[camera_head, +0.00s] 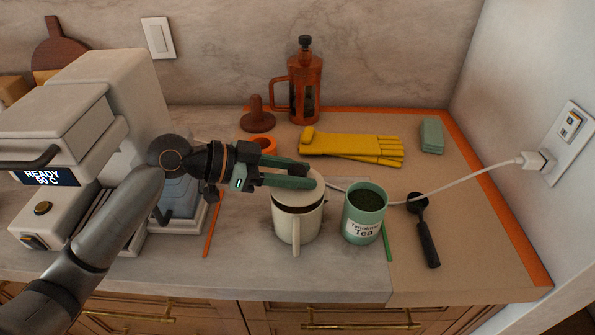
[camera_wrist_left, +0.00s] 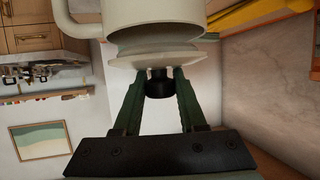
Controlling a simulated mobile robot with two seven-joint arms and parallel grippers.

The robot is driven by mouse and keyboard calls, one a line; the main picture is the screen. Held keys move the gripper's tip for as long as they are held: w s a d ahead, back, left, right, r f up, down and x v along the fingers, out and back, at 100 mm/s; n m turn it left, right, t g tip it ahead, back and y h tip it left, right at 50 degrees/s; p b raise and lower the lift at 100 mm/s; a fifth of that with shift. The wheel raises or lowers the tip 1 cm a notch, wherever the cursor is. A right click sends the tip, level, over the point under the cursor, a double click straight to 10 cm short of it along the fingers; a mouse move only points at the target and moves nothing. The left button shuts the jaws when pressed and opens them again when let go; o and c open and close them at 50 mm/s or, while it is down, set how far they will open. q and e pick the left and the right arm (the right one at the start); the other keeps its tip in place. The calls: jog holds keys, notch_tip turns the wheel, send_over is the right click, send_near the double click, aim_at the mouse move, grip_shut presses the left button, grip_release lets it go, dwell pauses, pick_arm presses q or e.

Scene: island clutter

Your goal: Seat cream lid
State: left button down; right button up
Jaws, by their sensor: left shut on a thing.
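The cream lid (camera_head: 299,197) is over the mouth of a cream mug (camera_head: 284,225) with a handle facing the front. A dark band shows between lid and mug in the head view. In the left wrist view the lid (camera_wrist_left: 130,61) sits close to the mug (camera_wrist_left: 150,14) and looks slightly tilted; I cannot tell whether they touch. My left gripper (camera_head: 311,175) is shut on the lid's dark knob (camera_wrist_left: 158,88), with the green fingers either side of it. The fingers hide part of the lid in the head view. My right gripper is not in view.
A green tea tin (camera_head: 363,224) stands close right of the mug, with a black scoop (camera_head: 427,235) beyond. A white cable (camera_head: 450,186) runs behind the tin. Yellow gloves (camera_head: 352,145) and a French press (camera_head: 306,88) are behind. A coffee machine (camera_head: 110,85) stands left.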

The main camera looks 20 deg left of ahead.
pick_arm(q)
jog(key=shift+f+b, duration=0.75)
jog(key=shift+f, duration=0.25)
jog(key=shift+c, duration=1.9)
grip_release()
jog(key=shift+a, duration=0.1)
jog(key=b+v, duration=0.1)
jog(key=v, duration=0.6)
jog(key=shift+s+a, duration=0.1)
jog(key=shift+s, duration=0.1)
